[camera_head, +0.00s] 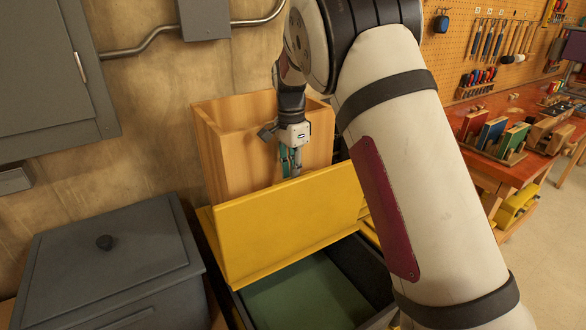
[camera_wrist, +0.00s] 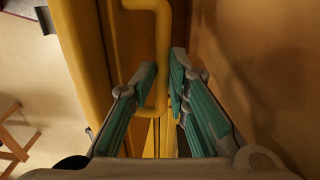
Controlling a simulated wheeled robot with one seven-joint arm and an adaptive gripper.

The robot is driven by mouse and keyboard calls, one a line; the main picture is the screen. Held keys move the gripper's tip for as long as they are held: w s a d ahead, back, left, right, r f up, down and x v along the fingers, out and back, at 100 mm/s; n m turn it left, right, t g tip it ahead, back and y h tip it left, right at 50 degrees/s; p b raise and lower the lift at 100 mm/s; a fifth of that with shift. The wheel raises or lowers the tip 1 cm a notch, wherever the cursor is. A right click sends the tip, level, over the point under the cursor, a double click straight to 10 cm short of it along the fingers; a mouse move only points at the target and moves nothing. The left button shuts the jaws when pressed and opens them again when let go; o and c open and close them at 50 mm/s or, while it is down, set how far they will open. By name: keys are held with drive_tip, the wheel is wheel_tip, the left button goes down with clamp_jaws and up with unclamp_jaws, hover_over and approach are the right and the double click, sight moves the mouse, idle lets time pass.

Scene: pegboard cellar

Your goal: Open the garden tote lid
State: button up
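The yellow garden tote lid (camera_head: 285,225) is raised and tilted up steeply, its broad face toward the head camera. Below it the dark tote (camera_head: 375,275) is open, and its green inside (camera_head: 305,300) shows. My gripper (camera_head: 291,170) is behind the lid's upper edge, its fingertips partly hidden by the lid. In the wrist view the lid's yellow bar handle (camera_wrist: 158,35) runs between the two teal-padded fingers of my gripper (camera_wrist: 163,75). The fingers look closed against both sides of the handle.
A tall open wooden box (camera_head: 230,150) stands just behind the lid, close to my gripper. A grey lidded box (camera_head: 105,260) is at the left, below a grey wall cabinet (camera_head: 45,75). A red-topped workbench (camera_head: 510,170) with racks stands at the right.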

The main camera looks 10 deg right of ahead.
drive_tip(key=shift+o, duration=0.5)
drive_tip(key=f, duration=0.2)
drive_tip(key=shift+s+f+g, duration=0.2)
drive_tip(key=shift+f+g, duration=0.1)
drive_tip(key=shift+f, duration=0.05)
drive_tip(key=shift+s+r, duration=0.1)
drive_tip(key=shift+r, duration=0.2)
drive_tip(key=shift+r, duration=0.15)
wheel_tip(320, 180, up, 12)
drive_tip(key=w, duration=0.1)
drive_tip(key=shift+f, duration=0.2)
drive_tip(key=shift+a, duration=0.1)
